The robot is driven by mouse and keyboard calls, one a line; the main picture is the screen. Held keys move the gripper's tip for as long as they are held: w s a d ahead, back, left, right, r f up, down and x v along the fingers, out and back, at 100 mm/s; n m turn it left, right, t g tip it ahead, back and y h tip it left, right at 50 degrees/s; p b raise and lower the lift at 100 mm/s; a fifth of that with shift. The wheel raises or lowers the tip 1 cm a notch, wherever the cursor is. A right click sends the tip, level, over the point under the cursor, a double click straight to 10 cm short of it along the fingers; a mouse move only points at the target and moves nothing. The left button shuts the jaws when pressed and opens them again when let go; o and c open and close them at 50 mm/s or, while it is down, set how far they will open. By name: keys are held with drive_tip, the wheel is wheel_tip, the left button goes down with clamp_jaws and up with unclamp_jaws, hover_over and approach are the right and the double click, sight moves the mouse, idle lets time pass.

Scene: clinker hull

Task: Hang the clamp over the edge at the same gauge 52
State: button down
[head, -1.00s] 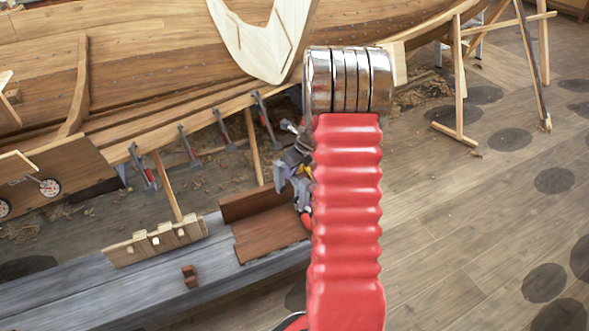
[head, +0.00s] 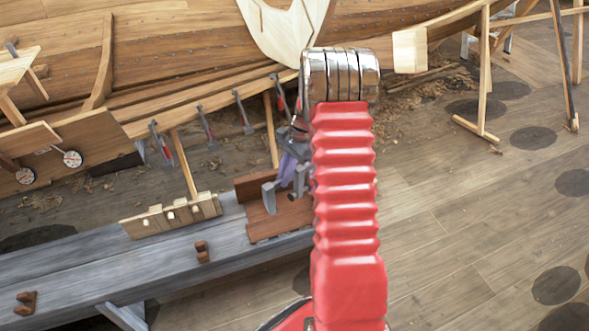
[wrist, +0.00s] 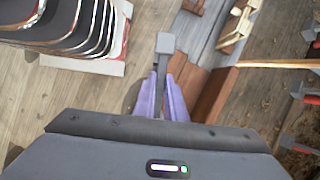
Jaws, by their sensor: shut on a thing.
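My gripper (head: 284,172) shows left of my red arm in the head view, above the brown board on the bench. In the wrist view its purple fingers (wrist: 161,98) are shut on a grey metal clamp (wrist: 165,58), whose square end points away from me. The held clamp (head: 268,197) also shows in the head view, partly hidden by my arm. Several grey and red clamps hang along the lower plank edge (head: 190,108) of the hull, including one at the left (head: 161,146) and one further right (head: 243,112). No number 52 is readable.
A grey bench (head: 90,262) crosses the lower left, with a brown angled board (head: 262,226), a pegged wooden block (head: 172,216) and small brown pieces (head: 203,252). Wooden props stand under the hull. A trestle (head: 484,80) stands right. The floor at lower right is open.

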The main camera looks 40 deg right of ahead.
drive_tip(key=a+f+n+g+h, duration=0.3)
drive_tip(key=a+n, duration=1.4)
drive_tip(key=a, duration=0.7)
drive_tip(key=shift+w+a+n+g+h, duration=0.25)
drive_tip(key=shift+a+n+g+h, duration=0.15)
drive_tip(key=shift+g+h, duration=0.35)
drive_tip(key=shift+f, duration=0.1)
